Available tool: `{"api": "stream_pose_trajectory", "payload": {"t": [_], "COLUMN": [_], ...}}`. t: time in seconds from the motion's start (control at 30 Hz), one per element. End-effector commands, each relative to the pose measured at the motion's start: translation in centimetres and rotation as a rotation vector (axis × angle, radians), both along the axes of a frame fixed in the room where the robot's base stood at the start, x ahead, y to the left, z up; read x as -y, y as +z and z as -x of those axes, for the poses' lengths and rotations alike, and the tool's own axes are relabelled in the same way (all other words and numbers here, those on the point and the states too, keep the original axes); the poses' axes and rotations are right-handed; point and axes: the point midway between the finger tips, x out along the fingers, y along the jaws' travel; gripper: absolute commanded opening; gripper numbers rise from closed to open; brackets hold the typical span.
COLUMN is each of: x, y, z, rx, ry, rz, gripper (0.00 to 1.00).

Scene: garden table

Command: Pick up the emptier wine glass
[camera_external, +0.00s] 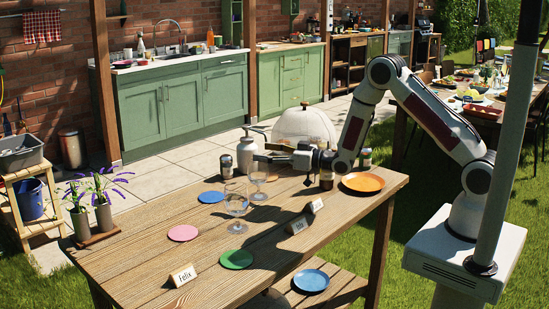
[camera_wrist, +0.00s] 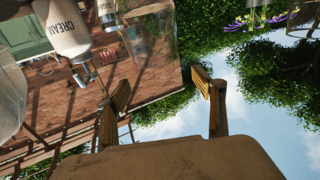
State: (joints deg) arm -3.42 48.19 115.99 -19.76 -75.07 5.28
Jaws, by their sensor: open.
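Two clear stemmed wine glasses stand upright on the wooden table in the external view: a nearer glass (camera_external: 237,204) and one farther back to its right (camera_external: 259,181). The fill levels are too small to compare surely. My gripper (camera_external: 264,153) is open and empty, just above and behind the farther glass. In the wrist view, which is upside down, my two fingers (camera_wrist: 165,92) are apart with nothing between them.
A cream bottle (camera_external: 245,155), a dark-lidded shaker (camera_external: 226,167) and a white dome (camera_external: 303,126) stand near my gripper. Name cards (camera_external: 184,276), coloured coasters (camera_external: 236,259) and an orange plate (camera_external: 363,182) lie on the table (camera_external: 150,262). Potted flowers (camera_external: 103,212) stand at its left end.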

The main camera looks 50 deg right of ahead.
Motion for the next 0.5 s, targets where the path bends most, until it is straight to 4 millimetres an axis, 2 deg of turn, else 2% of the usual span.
{"api": "stream_pose_trajectory", "payload": {"t": [0.27, 0.5], "x": [0.0, 0.0], "y": [-0.4, -2.4], "z": [0.0, 0.0], "rx": [-0.001, -0.002], "ry": [0.000, 0.000], "rz": [0.000, 0.000], "gripper": [0.69, 0.69]}}
